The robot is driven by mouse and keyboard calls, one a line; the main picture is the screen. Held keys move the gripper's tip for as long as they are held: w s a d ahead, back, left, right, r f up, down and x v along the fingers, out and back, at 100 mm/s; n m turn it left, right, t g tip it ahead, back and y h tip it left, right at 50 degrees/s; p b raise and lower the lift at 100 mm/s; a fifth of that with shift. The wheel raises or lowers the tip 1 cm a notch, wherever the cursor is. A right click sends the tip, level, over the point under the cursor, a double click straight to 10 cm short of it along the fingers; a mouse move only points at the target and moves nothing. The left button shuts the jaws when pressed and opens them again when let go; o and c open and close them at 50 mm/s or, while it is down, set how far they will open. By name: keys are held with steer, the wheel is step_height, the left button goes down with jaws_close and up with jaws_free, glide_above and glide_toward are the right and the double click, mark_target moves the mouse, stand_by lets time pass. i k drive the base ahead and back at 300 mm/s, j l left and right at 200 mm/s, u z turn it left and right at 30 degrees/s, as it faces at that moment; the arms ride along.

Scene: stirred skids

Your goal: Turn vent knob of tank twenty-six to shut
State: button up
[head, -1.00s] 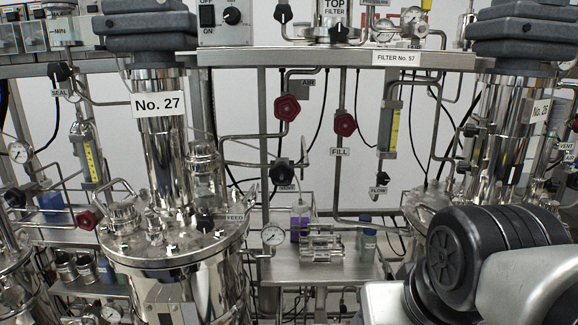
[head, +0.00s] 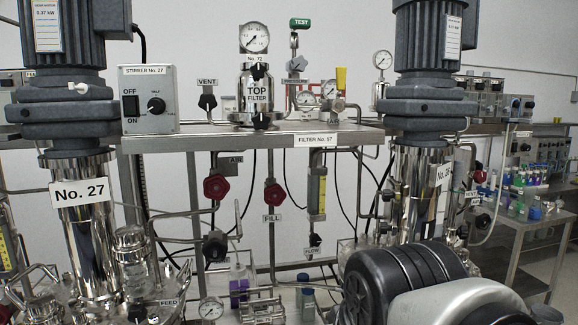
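Tank No. 26 is on the right in the head view, with a polished column (head: 418,205) under a grey motor (head: 428,45). Its number plate (head: 443,174) is turned edge-on and hard to read. A small VENT label (head: 472,194) shows at the right of this column, among pipes and fittings. A dark round part (head: 482,220) sits just below it; I cannot tell whether it is the vent knob or how it is turned. My arm covers the lower part of this tank. My gripper is out of view.
Tank No. 27 (head: 82,192) stands at left. Between the tanks is the No. 57 filter shelf (head: 230,141), with another VENT label and black knob (head: 207,102) above it and red handwheels below. A side bench (head: 530,212) with bottles stands at far right.

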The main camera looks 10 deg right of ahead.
mark_target(479, 176)
steer(key=k+l+z, duration=0.2)
steer(key=z, duration=0.15)
steer(key=k+l+z, duration=0.1)
steer(key=l+z, duration=0.2)
steer(key=k+l+z, duration=0.15)
steer(key=l+z, duration=0.2)
